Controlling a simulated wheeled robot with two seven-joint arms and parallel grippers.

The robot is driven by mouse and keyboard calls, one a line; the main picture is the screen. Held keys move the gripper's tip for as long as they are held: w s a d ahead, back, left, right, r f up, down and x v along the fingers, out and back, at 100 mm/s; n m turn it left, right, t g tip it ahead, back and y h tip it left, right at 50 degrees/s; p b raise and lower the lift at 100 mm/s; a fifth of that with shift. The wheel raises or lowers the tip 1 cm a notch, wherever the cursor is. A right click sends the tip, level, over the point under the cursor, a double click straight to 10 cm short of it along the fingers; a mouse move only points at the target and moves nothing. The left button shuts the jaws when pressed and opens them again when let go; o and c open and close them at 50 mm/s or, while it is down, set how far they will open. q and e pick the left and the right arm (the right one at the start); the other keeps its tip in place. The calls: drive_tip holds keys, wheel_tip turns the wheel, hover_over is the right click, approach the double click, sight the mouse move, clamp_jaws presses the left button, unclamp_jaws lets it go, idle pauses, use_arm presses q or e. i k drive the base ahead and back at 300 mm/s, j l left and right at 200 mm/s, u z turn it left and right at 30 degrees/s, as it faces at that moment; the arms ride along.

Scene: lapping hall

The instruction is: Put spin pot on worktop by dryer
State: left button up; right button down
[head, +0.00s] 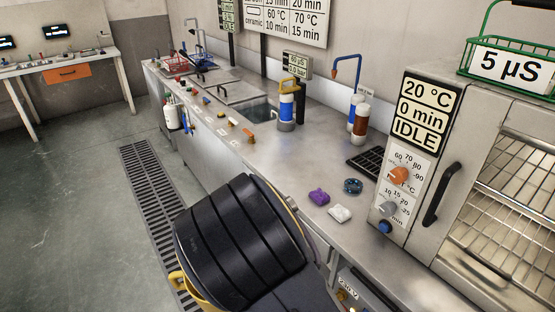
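I cannot pick out the spin pot with certainty. A large black ribbed body (235,240) with yellow parts fills the lower middle, close to me; I cannot tell whether it is part of my arm or a thing held. The dryer (418,180) stands at the right, a steel cabinet with two dials, a black handle and a display reading 20 °C, 0 min, IDLE. The worktop (290,155) runs along its left side. A small dark blue round piece (353,186) lies there before the dryer. No gripper fingers can be made out.
A black grate (370,162), bottles (360,118) and a sink (258,110) are further back. A green wire basket (510,75) sits on the dryer. A floor grating (150,195) runs along the bench.

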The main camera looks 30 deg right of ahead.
sight(298, 164)
drive_tip(key=i+j+z, duration=0.2)
drive_tip(key=i+z, duration=0.15)
drive_tip(key=i+j+z, duration=0.25)
drive_tip(key=z, duration=0.15)
drive_tip(key=i+j+z, duration=0.35)
